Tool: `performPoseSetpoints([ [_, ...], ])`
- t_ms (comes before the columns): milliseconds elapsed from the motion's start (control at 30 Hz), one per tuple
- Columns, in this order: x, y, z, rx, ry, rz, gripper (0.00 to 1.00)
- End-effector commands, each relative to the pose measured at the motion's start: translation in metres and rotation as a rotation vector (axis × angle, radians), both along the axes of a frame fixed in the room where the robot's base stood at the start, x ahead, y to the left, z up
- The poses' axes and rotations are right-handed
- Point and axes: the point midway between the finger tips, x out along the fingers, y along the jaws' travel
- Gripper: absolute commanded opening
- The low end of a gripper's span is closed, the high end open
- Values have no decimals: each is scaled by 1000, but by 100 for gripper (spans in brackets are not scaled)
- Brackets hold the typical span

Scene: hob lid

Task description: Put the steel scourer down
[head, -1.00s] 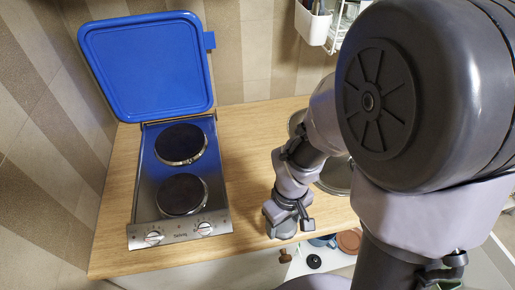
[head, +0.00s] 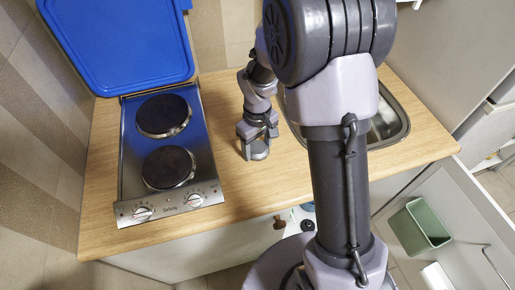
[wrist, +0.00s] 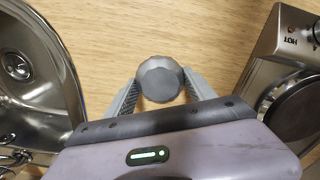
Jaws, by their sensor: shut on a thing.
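The steel scourer (wrist: 160,79) is a grey, faceted round lump in the wrist view, between the two fingers of my gripper (wrist: 160,88). The fingers are shut on it from both sides. In the head view my gripper (head: 258,130) points down over the wooden worktop (head: 225,170), to the right of the hob. The scourer (head: 259,151) shows there below the fingers, at or just above the wood. I cannot tell whether it touches the worktop.
The hob (head: 125,165) has two dark plates, and its blue lid (head: 120,40) stands open. Bare wood lies between hob and gripper. An open drawer with a green bin (head: 425,222) is at lower right.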

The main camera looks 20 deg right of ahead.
Motion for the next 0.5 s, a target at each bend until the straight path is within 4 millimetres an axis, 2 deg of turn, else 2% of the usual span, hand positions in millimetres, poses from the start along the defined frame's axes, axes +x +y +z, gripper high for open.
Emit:
performPoseSetpoints([
  [300,0,0,-3,0,-1,-1,19],
  [333,0,0,-4,0,-1,-1,65],
  [433,0,0,-3,0,-1,-1,85],
  [500,0,0,-3,0,-1,-1,85],
])
